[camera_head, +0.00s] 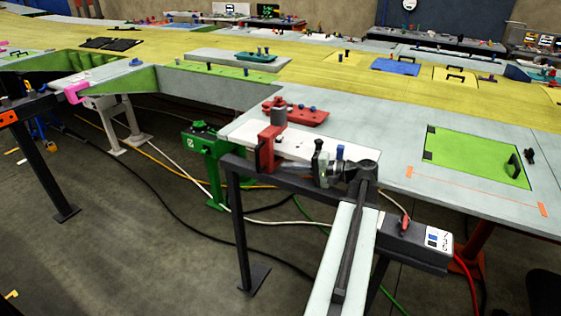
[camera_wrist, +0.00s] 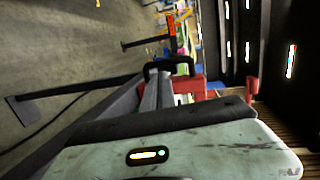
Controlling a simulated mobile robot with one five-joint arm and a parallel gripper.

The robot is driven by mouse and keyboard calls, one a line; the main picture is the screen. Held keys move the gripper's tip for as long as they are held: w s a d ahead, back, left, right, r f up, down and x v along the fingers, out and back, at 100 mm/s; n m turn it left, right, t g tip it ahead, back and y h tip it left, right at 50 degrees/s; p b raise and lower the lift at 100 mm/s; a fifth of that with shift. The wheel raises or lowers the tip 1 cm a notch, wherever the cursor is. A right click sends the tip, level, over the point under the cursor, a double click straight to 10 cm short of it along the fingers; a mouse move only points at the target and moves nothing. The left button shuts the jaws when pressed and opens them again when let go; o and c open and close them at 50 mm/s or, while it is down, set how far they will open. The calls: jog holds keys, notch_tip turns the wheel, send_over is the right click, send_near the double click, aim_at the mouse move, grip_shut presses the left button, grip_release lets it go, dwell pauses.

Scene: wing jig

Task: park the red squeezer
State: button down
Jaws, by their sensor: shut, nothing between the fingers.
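The red squeezer (camera_head: 270,147) stands at the near edge of the pale wing panel, above a dark rail. In the wrist view my gripper (camera_wrist: 157,88) shows as grey fingers, shut and empty, pointing at the black handle (camera_wrist: 168,66).
A dark rail on legs (camera_head: 240,225) runs along the panel edge. A red tray (camera_head: 297,114) and a blue peg (camera_head: 340,152) sit on the panel nearby. A green machine (camera_head: 207,145) stands below left. A green hatch (camera_head: 475,157) lies right.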

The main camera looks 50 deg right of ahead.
aim_at(272, 146)
jog(key=s+d+r+m+t+h, duration=0.2)
jog(key=s+d+r+t, duration=0.1)
jog(key=s+d, duration=0.35)
jog(key=x, duration=1.4)
jog(key=shift+a+f, duration=0.3)
jog(key=shift+a, duration=0.05)
